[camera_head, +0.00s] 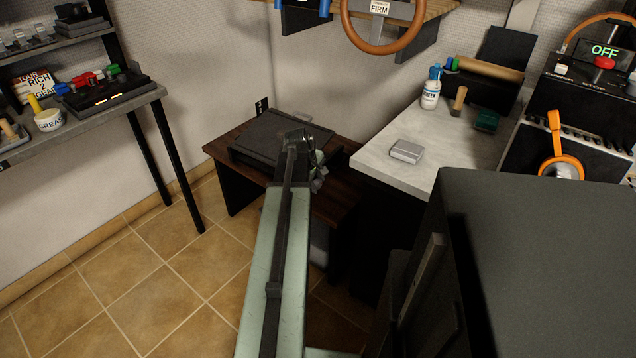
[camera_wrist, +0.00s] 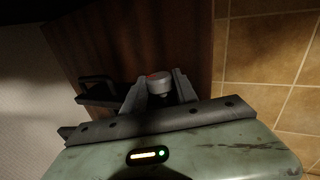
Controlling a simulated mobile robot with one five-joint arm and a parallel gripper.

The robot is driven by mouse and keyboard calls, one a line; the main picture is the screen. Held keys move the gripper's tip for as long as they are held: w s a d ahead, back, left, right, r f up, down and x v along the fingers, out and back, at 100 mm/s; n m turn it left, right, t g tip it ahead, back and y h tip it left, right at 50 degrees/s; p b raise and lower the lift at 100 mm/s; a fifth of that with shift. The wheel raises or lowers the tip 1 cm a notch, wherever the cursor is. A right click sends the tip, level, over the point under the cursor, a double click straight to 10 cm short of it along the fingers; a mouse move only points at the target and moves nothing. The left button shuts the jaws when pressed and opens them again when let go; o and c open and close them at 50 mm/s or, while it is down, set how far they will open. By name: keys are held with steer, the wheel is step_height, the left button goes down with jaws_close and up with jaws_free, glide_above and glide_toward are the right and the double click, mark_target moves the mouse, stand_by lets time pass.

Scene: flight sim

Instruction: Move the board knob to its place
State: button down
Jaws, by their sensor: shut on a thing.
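My gripper (camera_wrist: 159,90) is shut on a small grey round knob with a bit of red at its edge. This knob (camera_wrist: 158,82) shows between the two fingers in the wrist view, with the dark wooden tabletop behind it. In the head view my gripper (camera_head: 318,176) is at the far end of my arm, by the right part of the low wooden table. My arm partly hides the gripper, and I cannot make out the knob there. A dark flat board (camera_head: 262,137) lies on that table, left of the gripper.
The low wooden table (camera_head: 222,150) stands in the corner. A pale worktop (camera_head: 378,163) to its right holds a small silver box (camera_head: 406,151) and a white bottle (camera_head: 431,93). A grey shelf (camera_head: 75,127) with several items is at left. Tiled floor lies clear at lower left.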

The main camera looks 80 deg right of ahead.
steer(key=h+b, duration=0.1)
steer(key=f+g+h+b, duration=0.1)
steer(key=b, duration=0.1)
steer(key=shift+a, duration=0.4)
steer(key=g+h+b, duration=0.1)
steer(key=h+b, duration=0.1)
steer(key=b, duration=0.1)
steer(key=shift+f+h+b, duration=0.15)
steer(key=shift+h+b, duration=0.15)
steer(key=shift+b, duration=0.1)
steer(key=g+h+b, duration=0.1)
steer(key=b, duration=0.2)
steer(key=shift+w+h, duration=0.1)
steer(key=shift+h, duration=0.3)
steer(key=shift+r+h+b, duration=0.2)
steer(key=shift+h+b, duration=0.1)
steer(key=shift+b, duration=0.3)
steer(key=shift+w+d+r, duration=0.1)
steer(key=shift+d, duration=0.1)
steer(key=c, duration=0.9)
jaws_free()
steer(key=shift+c, duration=0.2)
